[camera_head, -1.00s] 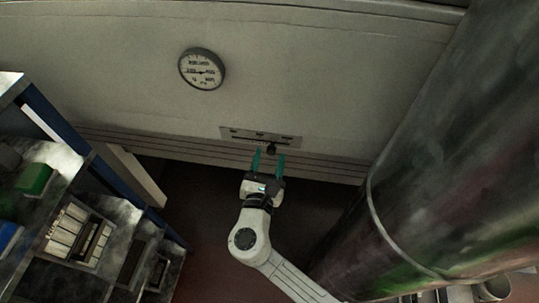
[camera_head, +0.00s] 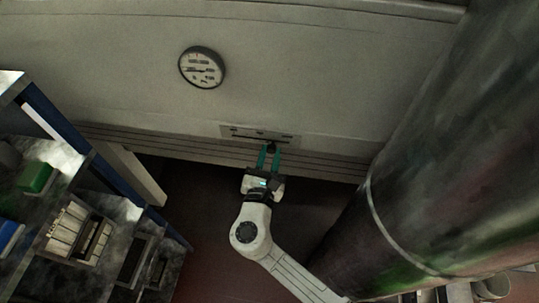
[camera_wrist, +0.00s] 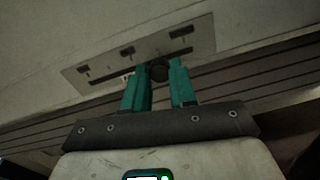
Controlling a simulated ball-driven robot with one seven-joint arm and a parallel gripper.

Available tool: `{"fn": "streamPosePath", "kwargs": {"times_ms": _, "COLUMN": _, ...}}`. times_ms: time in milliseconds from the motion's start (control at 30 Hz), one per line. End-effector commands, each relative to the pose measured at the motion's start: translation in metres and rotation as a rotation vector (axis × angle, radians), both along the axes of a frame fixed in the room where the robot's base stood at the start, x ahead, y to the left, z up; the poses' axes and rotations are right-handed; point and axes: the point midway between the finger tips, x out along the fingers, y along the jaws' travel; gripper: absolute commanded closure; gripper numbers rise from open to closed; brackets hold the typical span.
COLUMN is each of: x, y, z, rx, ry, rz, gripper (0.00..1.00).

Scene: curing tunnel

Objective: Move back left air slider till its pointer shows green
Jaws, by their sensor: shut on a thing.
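The air slider's plate (camera_head: 240,133) is a pale strip with a dark slot, low on the grey wall; it also shows in the wrist view (camera_wrist: 200,42) with several small dark labels. Its dark round knob (camera_head: 271,147) stands toward the right part of the slot and shows in the wrist view (camera_wrist: 159,71) between the fingers. My gripper (camera_head: 269,153) has its teal fingers closed in on the knob, and I take it as shut on it. A round white dial (camera_head: 201,67) with a dark rim hangs above and left of the plate. Its pointer and colours are too small to read.
A large dark drum (camera_head: 430,150) fills the right side. At left stand shelves with a green box (camera_head: 37,178), a tray of pale blocks (camera_head: 76,232) and a blue item (camera_head: 8,236). The floor between is clear.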

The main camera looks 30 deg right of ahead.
Motion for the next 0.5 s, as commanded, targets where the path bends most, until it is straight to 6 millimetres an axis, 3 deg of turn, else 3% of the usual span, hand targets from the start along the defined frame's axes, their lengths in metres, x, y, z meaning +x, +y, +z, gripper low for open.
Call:
{"fn": "streamPosePath", "kwargs": {"times_ms": 367, "x": 0.001, "y": 0.001, "z": 0.000, "rx": 0.000, "ry": 0.000, "rz": 0.001, "gripper": 1.00}}
{"fn": "streamPosePath", "kwargs": {"times_ms": 500, "x": 0.009, "y": 0.012, "z": -0.001, "rx": 0.001, "ry": -0.001, "rz": 0.002, "gripper": 1.00}}
